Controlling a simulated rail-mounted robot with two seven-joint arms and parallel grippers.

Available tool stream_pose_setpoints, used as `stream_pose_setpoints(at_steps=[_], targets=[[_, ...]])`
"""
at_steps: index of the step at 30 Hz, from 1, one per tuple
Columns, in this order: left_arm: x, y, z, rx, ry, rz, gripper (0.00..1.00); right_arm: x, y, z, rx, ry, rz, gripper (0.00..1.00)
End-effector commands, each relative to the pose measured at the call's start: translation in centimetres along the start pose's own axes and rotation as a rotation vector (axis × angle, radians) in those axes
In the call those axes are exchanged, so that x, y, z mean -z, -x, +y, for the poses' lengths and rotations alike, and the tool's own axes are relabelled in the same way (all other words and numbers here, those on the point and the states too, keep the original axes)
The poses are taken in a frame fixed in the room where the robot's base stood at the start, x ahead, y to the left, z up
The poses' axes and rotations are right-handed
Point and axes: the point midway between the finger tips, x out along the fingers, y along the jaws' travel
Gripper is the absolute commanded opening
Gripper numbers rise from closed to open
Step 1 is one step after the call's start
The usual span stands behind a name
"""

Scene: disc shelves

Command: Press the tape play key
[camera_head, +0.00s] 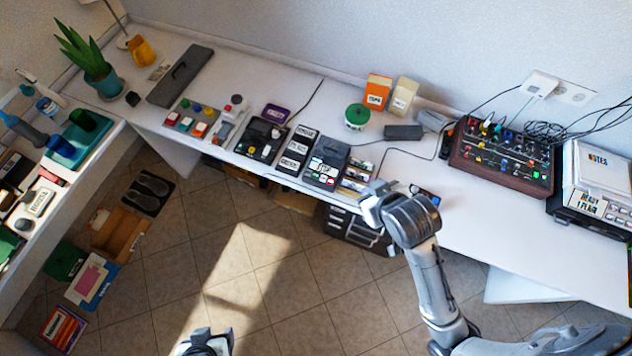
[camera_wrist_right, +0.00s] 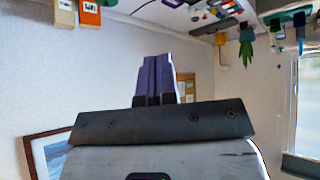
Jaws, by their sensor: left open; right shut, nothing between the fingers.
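A dark panel with white-labelled keys (camera_head: 296,150) sits on the long desk, left of centre. One label seems to read PLAY, but the print is small. Beside it on the right is a dark device with a STOP label (camera_head: 325,170) and small coloured buttons. My left gripper (camera_head: 207,342) is at the bottom edge, over the floor, partly cut off, open and empty.
Small cards (camera_head: 357,176) lie between the STOP device and my right gripper. A black power brick (camera_head: 403,132) and cables lie behind. A knobbed mixer (camera_head: 502,155) and a printer (camera_head: 597,185) stand at right.

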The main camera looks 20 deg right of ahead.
Motion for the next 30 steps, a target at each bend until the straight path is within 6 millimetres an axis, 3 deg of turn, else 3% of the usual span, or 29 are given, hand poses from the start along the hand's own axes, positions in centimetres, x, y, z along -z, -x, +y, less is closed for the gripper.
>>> stream_pose_setpoints(at_steps=[1,6,11,15,19,24,30], targets=[[-0.8,-2.7,0.2,-0.002,0.002,0.000,0.67,0.6,-2.8,0.2,-0.007,-0.010,0.032,0.00],[-2.2,-6.9,0.5,-0.006,0.006,0.001,0.67,4.1,-9.4,0.9,0.005,-0.046,0.062,0.00],[-3.2,-10.2,0.6,-0.005,0.006,0.001,0.67,7.0,-16.3,1.0,0.058,-0.104,0.057,0.00],[-3.8,-12.0,0.6,-0.004,0.004,0.001,0.67,8.4,-22.1,0.6,0.128,-0.267,0.020,0.00],[-3.9,-12.4,0.5,0.000,0.000,0.001,0.67,7.4,-27.3,-0.3,0.192,-0.513,-0.062,0.00],[-3.8,-12.0,0.3,0.004,-0.005,0.002,0.67,3.4,-33.1,-1.6,0.229,-0.943,-0.202,0.00],[-3.8,-12.0,0.2,0.005,-0.007,0.001,0.67,1.1,-36.5,-2.5,0.235,-1.416,-0.280,0.00]])
